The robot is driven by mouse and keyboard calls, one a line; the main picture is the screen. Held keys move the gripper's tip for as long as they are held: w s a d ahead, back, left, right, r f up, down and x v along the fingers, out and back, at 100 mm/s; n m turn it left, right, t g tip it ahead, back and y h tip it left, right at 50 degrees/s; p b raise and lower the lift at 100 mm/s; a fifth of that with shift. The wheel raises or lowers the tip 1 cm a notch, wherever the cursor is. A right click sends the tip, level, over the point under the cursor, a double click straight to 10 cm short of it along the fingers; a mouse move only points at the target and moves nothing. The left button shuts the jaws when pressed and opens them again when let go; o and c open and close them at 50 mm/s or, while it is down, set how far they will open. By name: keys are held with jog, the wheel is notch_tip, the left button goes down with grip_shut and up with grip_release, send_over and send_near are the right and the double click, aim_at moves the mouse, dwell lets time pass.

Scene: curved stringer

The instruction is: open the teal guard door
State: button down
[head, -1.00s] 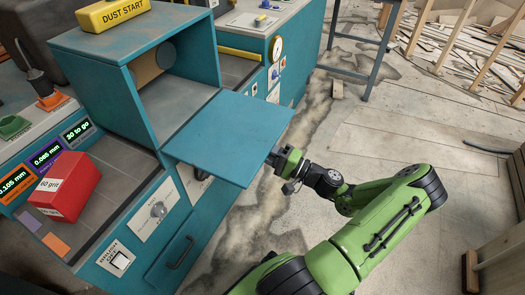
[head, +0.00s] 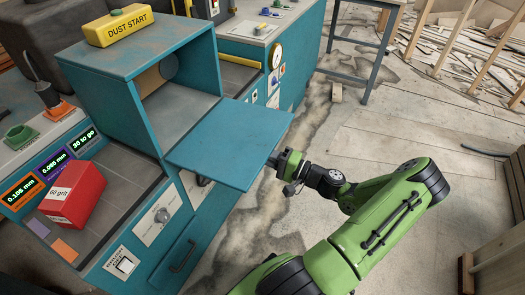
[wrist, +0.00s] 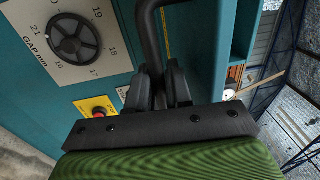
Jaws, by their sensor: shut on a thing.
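The teal guard door (head: 228,142) is a flat panel standing out from the lower edge of the teal box's opening, roughly level in the head view. The box interior (head: 178,105) is open to view. My gripper (head: 274,161) is at the door's outer edge, on the right, partly hidden by the panel. In the wrist view my gripper (wrist: 160,88) is shut on a dark bar handle (wrist: 150,40), which rises between the fingers and bends at the top. Where the handle joins the door is hidden in the head view.
A yellow DUST START block (head: 118,26) sits on the box. A red 60 grit block (head: 74,194) lies on the machine bed at the left. A gap dial (wrist: 75,40) and a red button on yellow (wrist: 98,110) are near my gripper. The floor at right is largely clear.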

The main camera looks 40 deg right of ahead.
aim_at(264, 148)
jog(key=shift+r+g+p, duration=0.5)
jog(key=shift+r+p, duration=1)
jog(key=shift+f, duration=0.1)
jog(key=c, duration=1.2)
grip_release()
jog(key=shift+s, duration=0.15)
jog(key=p+v, duration=0.1)
jog(key=v, duration=1.4)
jog(key=shift+s+p, duration=0.35)
jog(key=shift+p, duration=0.05)
